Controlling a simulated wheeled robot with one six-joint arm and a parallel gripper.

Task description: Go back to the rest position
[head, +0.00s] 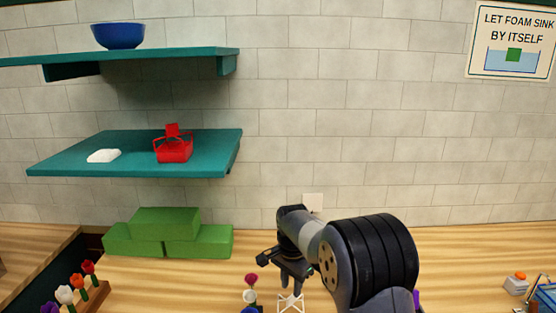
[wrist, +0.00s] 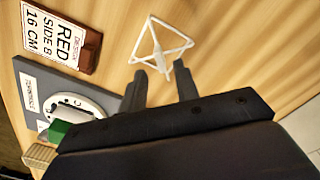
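My gripper (head: 284,277) hangs over the wooden table in the head view, with the arm coming in from the right. A white wire stand (head: 290,302) is on the table just below the gripper in the head view. In the wrist view the white stand (wrist: 154,47) lies just beyond the fingertips; I cannot tell whether they touch it.
A card reading RED SIDE 8 16 CM (wrist: 62,37) and a grey turntable board (wrist: 50,80) lie nearby. Flowers stand in a wooden rack (head: 97,297) at left. Green foam blocks (head: 198,243) sit by the wall. A shelf (head: 70,160) holds a red basket (head: 173,150).

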